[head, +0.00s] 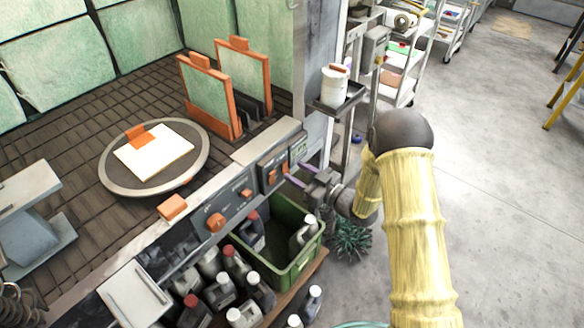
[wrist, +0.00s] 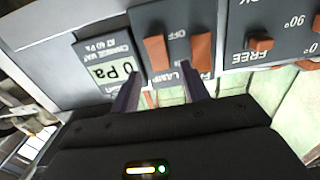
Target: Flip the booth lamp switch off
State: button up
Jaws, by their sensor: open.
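The control panel (head: 262,163) on the booth's front edge carries two orange rocker switches. In the wrist view the left rocker (wrist: 155,53) appears to be the lamp switch, with the letters LAMP just below and right of it. A second rocker (wrist: 202,47) sits to its right, its label mostly hidden, with the word OFF above between them. My gripper (head: 297,174) is open and empty, reaching the panel from the right. In the wrist view its two purple fingers (wrist: 160,75) point at the panel, below and to either side of the left rocker. I cannot tell whether they touch it.
A pressure display (wrist: 114,72) sits left of the switches and a FREE/90° knob (wrist: 260,44) right. A green crate (head: 290,270) with bottles stands below the panel. A turntable (head: 115,180) and orange-framed filters (head: 243,80) are inside the booth.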

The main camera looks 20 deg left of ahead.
aim_at(286, 169)
jog(key=shift+x, duration=1.4)
